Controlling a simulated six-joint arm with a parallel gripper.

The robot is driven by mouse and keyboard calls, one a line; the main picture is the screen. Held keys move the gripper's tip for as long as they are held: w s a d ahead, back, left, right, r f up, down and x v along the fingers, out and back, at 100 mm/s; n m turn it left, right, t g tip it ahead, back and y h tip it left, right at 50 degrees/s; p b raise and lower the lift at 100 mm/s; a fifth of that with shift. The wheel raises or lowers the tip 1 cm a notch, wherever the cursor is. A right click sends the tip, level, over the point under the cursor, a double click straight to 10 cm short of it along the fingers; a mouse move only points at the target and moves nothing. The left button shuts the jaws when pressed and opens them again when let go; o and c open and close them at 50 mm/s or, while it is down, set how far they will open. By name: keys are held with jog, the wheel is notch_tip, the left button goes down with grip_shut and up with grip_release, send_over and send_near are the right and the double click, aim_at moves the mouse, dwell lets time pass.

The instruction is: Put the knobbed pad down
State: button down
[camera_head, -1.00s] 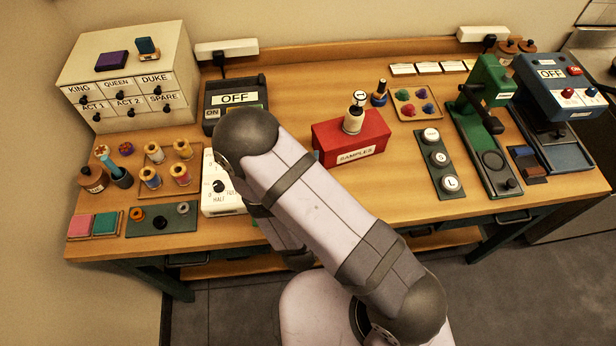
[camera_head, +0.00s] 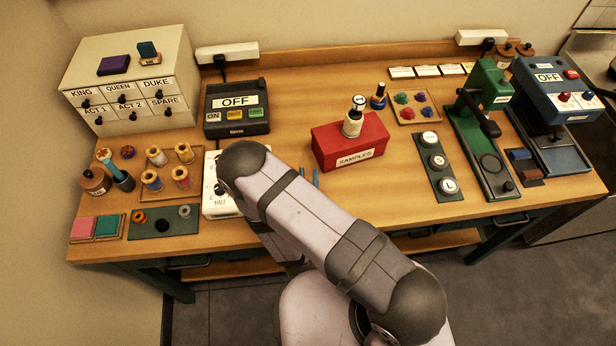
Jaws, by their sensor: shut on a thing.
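My gripper is not visible; my own arm hides it, along with whatever is between its jaws. I cannot make out a knobbed pad in hand. My arm crosses the front middle of the table, its elbow over the right part of a white dial box (camera_head: 212,207). A small dark teal block on a tan base (camera_head: 149,60) sits on the drawer cabinet beside a purple block (camera_head: 114,65); I cannot tell whether either is the knobbed pad.
Pink and green pads (camera_head: 84,229) lie at the front left beside a dark strip with rings (camera_head: 170,221). A red SAMPLES box (camera_head: 330,150) stands mid-table. Two thin blue things (camera_head: 315,178) show just past my arm. Bare wood lies right of the red box.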

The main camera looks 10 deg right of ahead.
jog(key=shift+f, duration=0.25)
jog(key=c, duration=1.6)
grip_release()
jog(key=shift+o, duration=0.2)
jog(key=shift+v, duration=0.8)
jog(key=shift+s+a+r+p, duration=0.2)
jog(key=shift+s+r+p, duration=0.4)
jog(key=shift+s+r, duration=0.15)
notch_tip(320, 180, up, 4)
jog(key=p, duration=0.3)
jog(key=shift+w+d+r+p, duration=0.1)
jog(key=shift+r+p, duration=0.15)
jog(key=shift+p, duration=0.1)
jog(key=shift+r+p, duration=0.6)
jog(key=shift+r, duration=0.1)
